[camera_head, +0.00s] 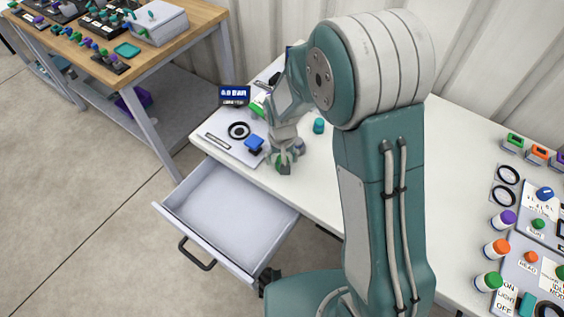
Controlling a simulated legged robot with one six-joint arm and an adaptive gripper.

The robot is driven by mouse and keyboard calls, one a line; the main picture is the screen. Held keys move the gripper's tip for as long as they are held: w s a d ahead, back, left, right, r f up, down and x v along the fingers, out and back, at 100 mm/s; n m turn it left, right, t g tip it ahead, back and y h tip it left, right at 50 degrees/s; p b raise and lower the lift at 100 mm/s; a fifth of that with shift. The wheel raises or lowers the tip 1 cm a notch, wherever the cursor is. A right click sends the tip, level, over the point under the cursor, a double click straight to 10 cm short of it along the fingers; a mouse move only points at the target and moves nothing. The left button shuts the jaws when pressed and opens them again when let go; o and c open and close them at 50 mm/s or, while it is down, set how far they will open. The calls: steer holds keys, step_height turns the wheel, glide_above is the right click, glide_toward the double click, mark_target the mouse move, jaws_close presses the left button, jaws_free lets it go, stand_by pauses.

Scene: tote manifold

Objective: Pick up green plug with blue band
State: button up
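My gripper (286,165) points down over the white table (455,165), near its front edge and just right of the panel with the dial. Green shows around its fingertips, but it is too small and too covered to tell whether this is the green plug with blue band. I cannot tell whether the fingers are open or closed on it. A small teal cylinder (319,126) stands on the table right of my gripper, apart from it. No blue band can be made out on it.
An open, empty drawer (232,210) juts out below the table's front. A panel (222,122) with a blue knob (254,142) lies left of my gripper. Coloured bottles (496,248) and panels stand at the right. A wooden bench (180,35) with several plugs is at the far left.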

steer(key=shift+d, duration=0.1)
jaws_close()
steer(key=shift+r, duration=0.15)
steer(key=shift+r, duration=0.3)
step_height(320, 180, up, 2)
steer(key=shift+r, duration=0.1)
steer(key=s+d+r, duration=0.1)
steer(key=s+r, duration=0.9)
steer(key=s, duration=0.4)
steer(key=shift+d, duration=0.3)
